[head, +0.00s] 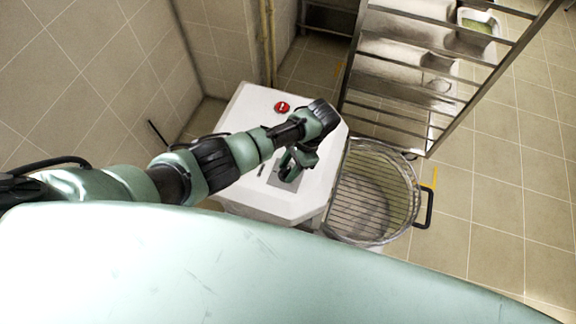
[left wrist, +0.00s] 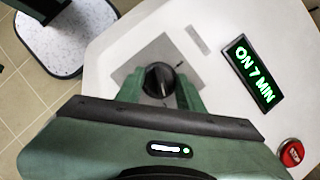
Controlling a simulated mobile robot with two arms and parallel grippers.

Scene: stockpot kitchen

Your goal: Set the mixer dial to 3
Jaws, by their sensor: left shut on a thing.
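The mixer (head: 250,115) is a white machine with a flat top, standing by the tiled wall. In the left wrist view its round black dial (left wrist: 160,80) sits on a grey square plate (left wrist: 128,70). My left gripper (head: 290,165) is over this panel, with its green fingers (left wrist: 163,92) shut on either side of the dial. In the head view the gripper hides the dial. A small dark mark lies on the plate beside the dial; I cannot read a number there. My right gripper is not in view.
A red stop button (head: 282,107) is on the mixer's top, also in the left wrist view (left wrist: 291,153). A wire-guarded bowl (head: 372,190) with a black handle (head: 427,209) is to the right. A metal rack (head: 450,120) stands behind it. Tiled floor is clear at the right.

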